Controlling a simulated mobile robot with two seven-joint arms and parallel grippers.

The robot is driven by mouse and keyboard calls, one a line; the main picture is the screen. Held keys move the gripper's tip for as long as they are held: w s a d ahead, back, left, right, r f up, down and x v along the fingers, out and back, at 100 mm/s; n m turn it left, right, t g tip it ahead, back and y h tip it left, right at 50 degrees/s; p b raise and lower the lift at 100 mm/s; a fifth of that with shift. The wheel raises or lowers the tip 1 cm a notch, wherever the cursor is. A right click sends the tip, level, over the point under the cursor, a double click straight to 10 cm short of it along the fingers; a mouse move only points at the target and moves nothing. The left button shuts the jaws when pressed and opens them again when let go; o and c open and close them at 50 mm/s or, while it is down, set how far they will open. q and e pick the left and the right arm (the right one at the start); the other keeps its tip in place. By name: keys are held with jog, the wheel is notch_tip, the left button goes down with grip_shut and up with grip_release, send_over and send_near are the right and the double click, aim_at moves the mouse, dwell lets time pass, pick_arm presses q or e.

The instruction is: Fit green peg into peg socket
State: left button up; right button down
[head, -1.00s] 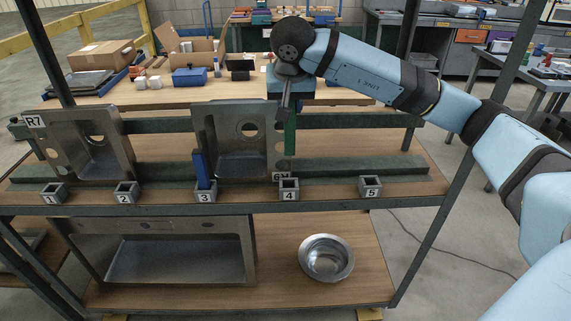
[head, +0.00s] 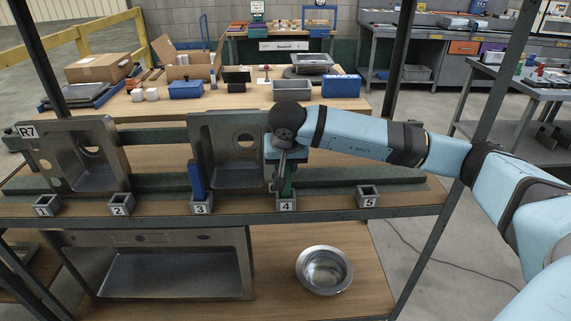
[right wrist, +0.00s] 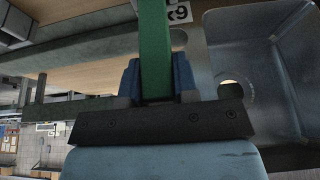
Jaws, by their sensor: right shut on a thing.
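The green peg (head: 288,180) is upright over socket 4 (head: 286,204), a small grey square block at the shelf's front edge. Its lower end is at the socket's mouth; I cannot tell whether it is inside. My right gripper (head: 281,170) is shut on the peg's upper part. In the right wrist view the peg (right wrist: 155,45) stands between the blue finger pads (right wrist: 184,75); its far end is cut off by the frame. My left gripper is not in view.
A blue peg (head: 197,180) stands in socket 3 (head: 202,207). Sockets 1 (head: 46,205), 2 (head: 121,204) and 5 (head: 368,196) are empty. A steel sink (head: 222,135) stands just left of my gripper; another (head: 75,150) is further left. A steel bowl (head: 324,270) lies below.

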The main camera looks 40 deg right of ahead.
jog(key=shift+f, duration=0.1)
jog(key=c, duration=0.9)
grip_release()
